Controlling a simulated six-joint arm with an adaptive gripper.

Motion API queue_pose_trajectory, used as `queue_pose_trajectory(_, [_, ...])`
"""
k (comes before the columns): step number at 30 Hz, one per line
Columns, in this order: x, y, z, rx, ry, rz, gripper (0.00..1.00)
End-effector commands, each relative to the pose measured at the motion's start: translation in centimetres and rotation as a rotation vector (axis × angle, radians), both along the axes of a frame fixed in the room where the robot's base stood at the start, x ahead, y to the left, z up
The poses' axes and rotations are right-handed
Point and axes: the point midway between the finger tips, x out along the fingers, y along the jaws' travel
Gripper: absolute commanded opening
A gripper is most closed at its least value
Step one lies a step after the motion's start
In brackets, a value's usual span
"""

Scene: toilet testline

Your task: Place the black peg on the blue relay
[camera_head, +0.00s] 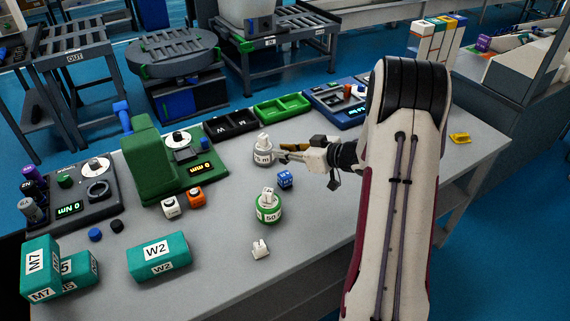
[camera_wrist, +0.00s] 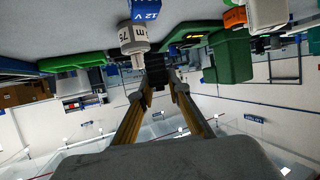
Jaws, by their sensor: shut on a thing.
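The blue relay (camera_head: 285,179) is a small blue cube on the grey table, just in front of my gripper in the head view. In the wrist view it is cut by the top edge and reads "12 V" (camera_wrist: 145,9). My gripper (camera_head: 281,152) is low over the table, beside the grey weight. In the wrist view its gold-brown fingers come together (camera_wrist: 157,84) on a dark piece, which looks like the black peg (camera_wrist: 155,65). The peg is hard to make out in the head view. It is apart from the relay.
The grey weight (camera_head: 264,154) with a white top stands very close to my fingertips. A green-banded weight (camera_head: 269,208) stands near the relay. A green press (camera_head: 154,165), a black tray (camera_head: 231,123) and a green tray (camera_head: 282,107) are behind. Front right table is clear.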

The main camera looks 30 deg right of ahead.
Motion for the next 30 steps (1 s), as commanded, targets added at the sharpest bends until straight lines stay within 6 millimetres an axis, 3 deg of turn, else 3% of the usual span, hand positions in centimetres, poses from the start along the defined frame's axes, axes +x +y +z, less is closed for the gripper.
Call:
queue_pose_trajectory(6, [0.0,0.0,-1.3,0.0,0.0,-0.001,0.0])
queue_pose_trajectory(17, [0.0,0.0,-1.4,0.0,0.0,0.0,0.0])
queue_pose_trajectory(30, [0.0,0.0,-4.9,0.0,0.001,0.0,0.0])
